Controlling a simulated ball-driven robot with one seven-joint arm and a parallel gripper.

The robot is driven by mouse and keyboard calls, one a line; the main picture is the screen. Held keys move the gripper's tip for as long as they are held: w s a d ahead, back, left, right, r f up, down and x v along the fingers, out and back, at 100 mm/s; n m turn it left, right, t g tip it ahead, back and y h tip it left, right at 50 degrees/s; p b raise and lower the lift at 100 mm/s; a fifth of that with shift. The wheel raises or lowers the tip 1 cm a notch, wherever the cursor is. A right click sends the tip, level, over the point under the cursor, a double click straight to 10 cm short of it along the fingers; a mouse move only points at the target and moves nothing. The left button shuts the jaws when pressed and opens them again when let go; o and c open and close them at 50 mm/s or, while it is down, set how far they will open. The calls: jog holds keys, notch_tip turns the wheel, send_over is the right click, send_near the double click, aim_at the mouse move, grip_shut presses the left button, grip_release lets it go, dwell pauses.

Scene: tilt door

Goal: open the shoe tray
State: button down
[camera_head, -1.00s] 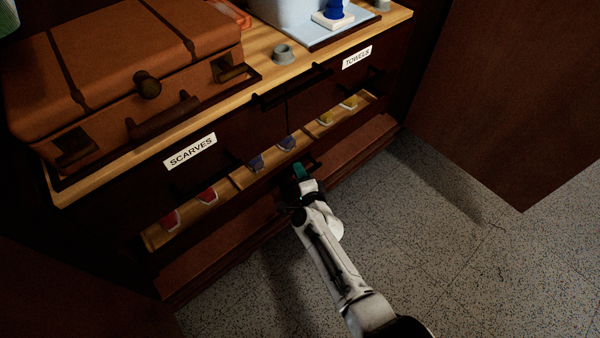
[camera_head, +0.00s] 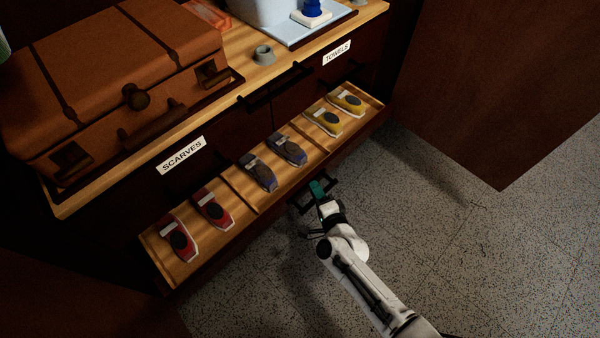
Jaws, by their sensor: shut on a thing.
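The shoe tray (camera_head: 233,233) is a long wooden pull-out below the drawers, and it stands well out from the cabinet. It holds a red pair of shoes (camera_head: 212,209), a blue-grey pair (camera_head: 259,172) and a yellow pair (camera_head: 324,121), with dividers between the pairs. A dark handle (camera_head: 300,208) sits on the middle of its front. My gripper (camera_head: 318,190), with teal fingertips, is shut on this handle. The exact contact of the fingers is small and partly hidden.
Drawers labelled SCARVES (camera_head: 182,155) and TOWELS (camera_head: 337,53) are above the tray. A brown suitcase (camera_head: 115,75) lies on the wooden top. A large brown panel (camera_head: 490,80) stands at right. Speckled floor (camera_head: 440,240) is clear at lower right.

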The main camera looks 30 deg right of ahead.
jog(key=s+d, duration=0.4)
jog(key=s, duration=0.8)
jog(key=shift+s, duration=0.4)
jog(key=shift+f, duration=0.1)
jog(key=c, duration=1.1)
grip_release()
jog(key=d+p+v, duration=0.1)
jog(key=p+v, duration=0.1)
jog(key=v, duration=0.8)
jog(key=shift+s+a, duration=0.35)
jog(key=shift+a, duration=0.1)
